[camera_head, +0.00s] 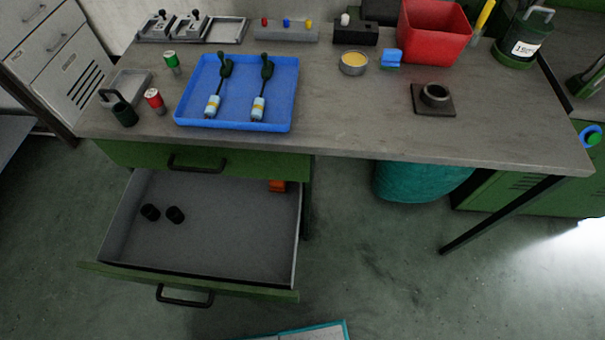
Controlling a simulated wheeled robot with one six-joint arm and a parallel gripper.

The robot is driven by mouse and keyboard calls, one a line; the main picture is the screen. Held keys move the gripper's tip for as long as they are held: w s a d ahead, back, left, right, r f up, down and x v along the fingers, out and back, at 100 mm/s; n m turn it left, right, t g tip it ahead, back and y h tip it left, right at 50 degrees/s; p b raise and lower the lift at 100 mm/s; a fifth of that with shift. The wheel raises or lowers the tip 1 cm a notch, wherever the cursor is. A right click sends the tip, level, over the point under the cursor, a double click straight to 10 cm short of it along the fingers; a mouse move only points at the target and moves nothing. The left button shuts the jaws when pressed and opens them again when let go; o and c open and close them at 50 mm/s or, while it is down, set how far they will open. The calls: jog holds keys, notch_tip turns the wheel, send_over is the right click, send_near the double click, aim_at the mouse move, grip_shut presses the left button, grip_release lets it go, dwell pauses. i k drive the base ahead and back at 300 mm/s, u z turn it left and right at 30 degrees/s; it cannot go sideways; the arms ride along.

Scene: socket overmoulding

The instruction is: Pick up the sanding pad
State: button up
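No thing in view is plainly recognisable as the sanding pad. A small orange-brown block (277,185) lies in the open drawer (225,265), at its back right corner, and could be it. A small blue piece (391,57) on the workbench, beside a round tin (354,63), is another candidate. Both are too small to tell. My gripper is not in view, so its state does not show.
Two black cylinders (150,212) stand in the drawer's left part; its middle is bare. On the bench (350,110) are a blue tray (281,75) with two corded parts, a red bin (434,30) and a dark square fixture (447,106). A teal bin (415,185) stands underneath.

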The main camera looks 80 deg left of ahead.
aim_at(276, 187)
jog(key=k, duration=0.85)
jog(key=u, duration=1.3)
jog(key=i, duration=0.5)
jog(key=z, duration=0.05)
